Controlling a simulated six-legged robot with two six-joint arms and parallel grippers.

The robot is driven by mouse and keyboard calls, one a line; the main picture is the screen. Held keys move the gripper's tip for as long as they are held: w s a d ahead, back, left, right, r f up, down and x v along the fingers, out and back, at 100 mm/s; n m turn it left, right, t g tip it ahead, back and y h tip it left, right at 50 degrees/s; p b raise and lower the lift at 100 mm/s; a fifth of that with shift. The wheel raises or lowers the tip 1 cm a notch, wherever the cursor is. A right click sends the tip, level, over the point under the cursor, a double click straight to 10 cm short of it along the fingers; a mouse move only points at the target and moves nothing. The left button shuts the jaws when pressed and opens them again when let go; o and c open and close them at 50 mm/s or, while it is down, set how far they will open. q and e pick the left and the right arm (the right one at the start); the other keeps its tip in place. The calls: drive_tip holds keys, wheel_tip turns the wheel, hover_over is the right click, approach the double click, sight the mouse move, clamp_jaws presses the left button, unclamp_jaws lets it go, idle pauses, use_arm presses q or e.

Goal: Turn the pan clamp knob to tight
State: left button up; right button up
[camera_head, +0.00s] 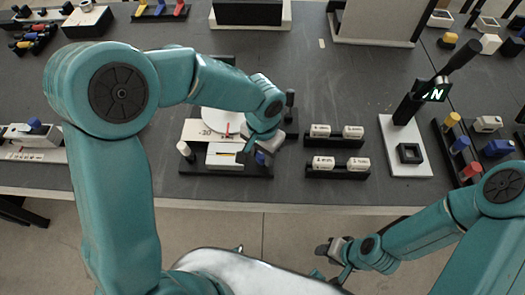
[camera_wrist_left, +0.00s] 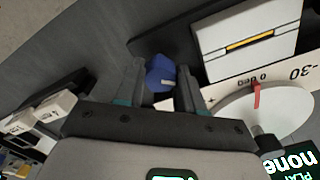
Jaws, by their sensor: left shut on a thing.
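The blue knob (camera_wrist_left: 160,76) with a white mark sits at the end of the dark base of the pan stand. My left gripper (camera_wrist_left: 160,92) is shut on it, one finger on each side. In the head view only a bit of the blue knob (camera_head: 261,158) shows under my left gripper (camera_head: 257,150). Next to it is a white pan dial (camera_wrist_left: 262,112) with a red pointer near the "0 deg" mark. A white box (camera_head: 225,156) with a yellow line stands on the same base. My right gripper (camera_head: 330,248) is off the table's front edge; its fingers are too small to read.
Two black racks with white labelled cylinders (camera_head: 337,164) stand right of the stand. A white plate with a black lever (camera_head: 408,110) is further right, beside a rack of coloured plugs (camera_head: 460,145). A white-topped block (camera_head: 32,135) is at the left edge. Bare table lies behind the racks.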

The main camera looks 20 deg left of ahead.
sight(262, 155)
use_arm(q)
drive_tip(key=m, duration=0.4)
drive_tip(key=shift+r+m, duration=0.1)
drive_tip(key=shift+m, duration=0.3)
idle(0.4)
drive_tip(key=o, duration=1)
drive_tip(key=shift+o, duration=0.2)
wheel_tip(262, 155, up, 16)
drive_tip(key=p, duration=0.1)
drive_tip(key=shift+r, duration=0.15)
drive_tip(key=shift+s, duration=0.15)
